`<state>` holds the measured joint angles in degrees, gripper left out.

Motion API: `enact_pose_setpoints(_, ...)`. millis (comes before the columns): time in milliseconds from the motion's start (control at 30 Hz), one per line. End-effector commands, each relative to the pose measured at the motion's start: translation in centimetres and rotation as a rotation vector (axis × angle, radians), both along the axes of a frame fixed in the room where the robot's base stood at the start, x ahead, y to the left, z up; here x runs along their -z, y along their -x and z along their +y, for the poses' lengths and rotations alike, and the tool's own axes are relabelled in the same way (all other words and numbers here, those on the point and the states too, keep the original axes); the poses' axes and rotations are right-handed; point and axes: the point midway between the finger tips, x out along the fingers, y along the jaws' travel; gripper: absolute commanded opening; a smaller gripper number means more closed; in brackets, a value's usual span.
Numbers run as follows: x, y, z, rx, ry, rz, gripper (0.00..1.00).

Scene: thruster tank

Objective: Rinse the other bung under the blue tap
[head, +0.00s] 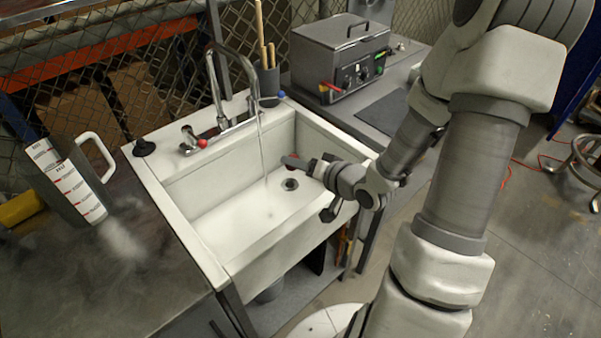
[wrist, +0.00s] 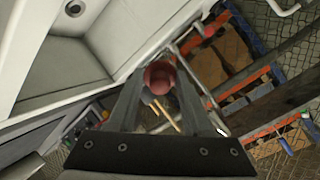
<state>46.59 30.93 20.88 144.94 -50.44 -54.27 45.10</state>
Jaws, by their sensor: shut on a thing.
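My gripper (head: 289,160) is over the right part of the white sink (head: 205,225), to the right of the water stream (head: 263,155). In the wrist view it is shut on a reddish round bung (wrist: 159,76), held between the fingertips. The bung is apart from the stream. Water runs from the curved metal spout (head: 233,48) down into the basin. The blue tap (head: 281,94) is at the sink's back right corner; a red tap (head: 203,143) is at the back left. A black bung (head: 144,147) sits on the sink's left rim.
A jug with a marked scale (head: 75,185) stands on the left worktop. The drain (head: 290,184) is open to view below my gripper.

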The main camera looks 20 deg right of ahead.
Motion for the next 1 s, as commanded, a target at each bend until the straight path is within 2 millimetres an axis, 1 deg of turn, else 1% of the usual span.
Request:
enact_pose_setpoints(33,0.5,-0.1,0.1,-0.001,0.003,-0.002,0.00)
enact_pose_setpoints(167,0.6,-0.3,0.4,0.000,0.007,-0.001,0.00)
enact_pose_setpoints(1000,2.2,-8.0,3.6,0.000,0.003,0.000,0.00)
